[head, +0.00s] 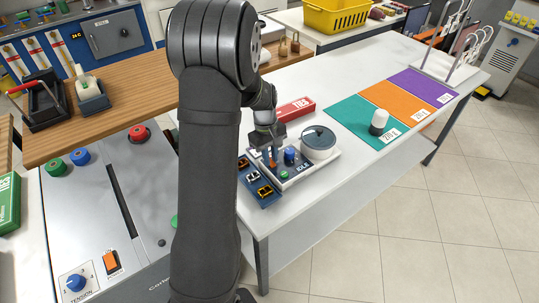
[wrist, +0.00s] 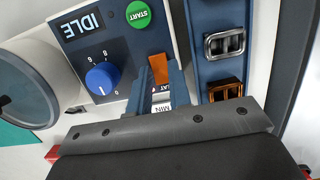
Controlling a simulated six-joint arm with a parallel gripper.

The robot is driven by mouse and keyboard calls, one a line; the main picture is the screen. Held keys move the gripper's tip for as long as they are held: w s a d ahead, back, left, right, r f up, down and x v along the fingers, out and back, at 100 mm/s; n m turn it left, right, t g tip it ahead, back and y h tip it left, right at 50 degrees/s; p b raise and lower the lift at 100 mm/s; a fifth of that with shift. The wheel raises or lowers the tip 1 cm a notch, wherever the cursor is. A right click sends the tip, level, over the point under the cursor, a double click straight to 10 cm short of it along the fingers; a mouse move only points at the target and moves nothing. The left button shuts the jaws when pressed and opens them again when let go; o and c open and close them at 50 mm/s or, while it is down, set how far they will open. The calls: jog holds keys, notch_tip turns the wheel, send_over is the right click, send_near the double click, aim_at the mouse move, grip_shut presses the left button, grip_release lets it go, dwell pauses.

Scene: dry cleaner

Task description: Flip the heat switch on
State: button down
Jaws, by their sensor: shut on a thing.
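In the head view my gripper (head: 271,153) reaches down onto the panel. The panel carries a green START button (wrist: 138,14), a blue dial (wrist: 102,78) and a display (wrist: 83,25) reading IDLE. The fingers cover the lever's base, so I cannot tell its position.
A round lidded pot (head: 318,145) stands beside the panel. A blue strip of clips (head: 262,190) lies close on the other side. A red box (head: 295,109) is behind.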

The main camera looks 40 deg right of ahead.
dwell(0.4)
jog(key=c, duration=1.3)
grip_release()
jog(key=r, duration=0.5)
jog(key=w+r, duration=0.1)
jog(key=r, duration=0.5)
jog(key=w+r, duration=0.1)
jog(key=r, duration=0.5)
jog(key=shift+w+r, duration=0.1)
jog(key=shift+r, duration=0.05)
jog(key=f, duration=0.5)
jog(key=s+f, duration=0.1)
jog(key=f, duration=0.5)
jog(key=s+f, duration=0.1)
jog(key=f, duration=0.5)
jog(key=shift+s+f, duration=0.1)
jog(key=shift+f, duration=0.1)
jog(key=shift+r, duration=0.15)
